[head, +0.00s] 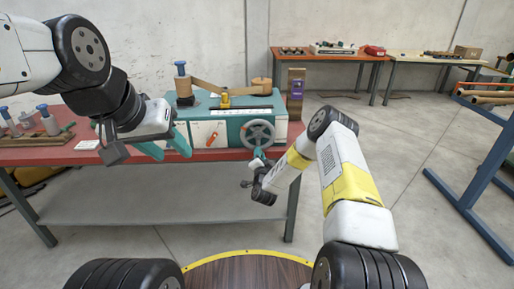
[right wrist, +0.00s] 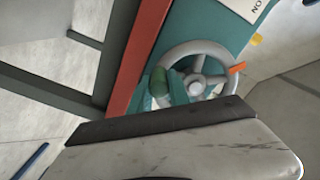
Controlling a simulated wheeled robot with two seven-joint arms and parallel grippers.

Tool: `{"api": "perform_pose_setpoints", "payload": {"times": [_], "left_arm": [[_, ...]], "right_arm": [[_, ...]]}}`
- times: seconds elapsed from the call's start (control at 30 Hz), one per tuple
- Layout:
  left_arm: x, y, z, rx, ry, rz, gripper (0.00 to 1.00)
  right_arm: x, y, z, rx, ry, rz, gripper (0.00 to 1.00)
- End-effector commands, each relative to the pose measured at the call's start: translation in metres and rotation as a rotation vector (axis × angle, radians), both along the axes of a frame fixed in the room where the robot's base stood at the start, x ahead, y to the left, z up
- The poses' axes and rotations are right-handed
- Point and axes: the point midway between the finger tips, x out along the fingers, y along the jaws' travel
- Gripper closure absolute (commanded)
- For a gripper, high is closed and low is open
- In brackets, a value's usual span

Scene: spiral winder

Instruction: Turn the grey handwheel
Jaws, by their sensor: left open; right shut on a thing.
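The grey handwheel (head: 257,133) is on the front of the teal winder (head: 222,130); it also shows in the right wrist view (right wrist: 222,52). My right gripper (head: 258,156) is at the lower edge of the wheel. In the right wrist view its teal fingers are shut on the wheel's dark green handle (right wrist: 158,82), partly hidden by the gripper body. My left gripper (head: 170,146) is open and empty, left of the wheel and in front of the winder.
The winder stands on a red-topped bench (head: 110,153). A spool with a tan strip (head: 222,89) is on top of it. A blue metal frame (head: 470,190) stands on the right. Work tables (head: 330,56) line the back wall. The floor right of the bench is clear.

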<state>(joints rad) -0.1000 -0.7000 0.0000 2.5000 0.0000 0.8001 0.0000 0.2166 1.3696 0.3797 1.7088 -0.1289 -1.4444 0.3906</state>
Motion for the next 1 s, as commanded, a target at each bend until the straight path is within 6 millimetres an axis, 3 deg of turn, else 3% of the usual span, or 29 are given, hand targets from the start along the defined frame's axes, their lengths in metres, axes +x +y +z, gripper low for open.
{"api": "perform_pose_setpoints", "payload": {"times": [0.37, 1.0], "left_arm": [[0.000, 0.000, 0.000, 0.000, 0.000, 0.000, 0.56], [0.000, 0.000, 0.000, 0.000, 0.000, 0.000, 0.56]], "right_arm": [[0.000, -0.005, 0.000, -0.084, 0.000, 0.000, 1.00], [0.000, -0.038, 0.016, -0.644, 0.001, 0.001, 1.00]]}}
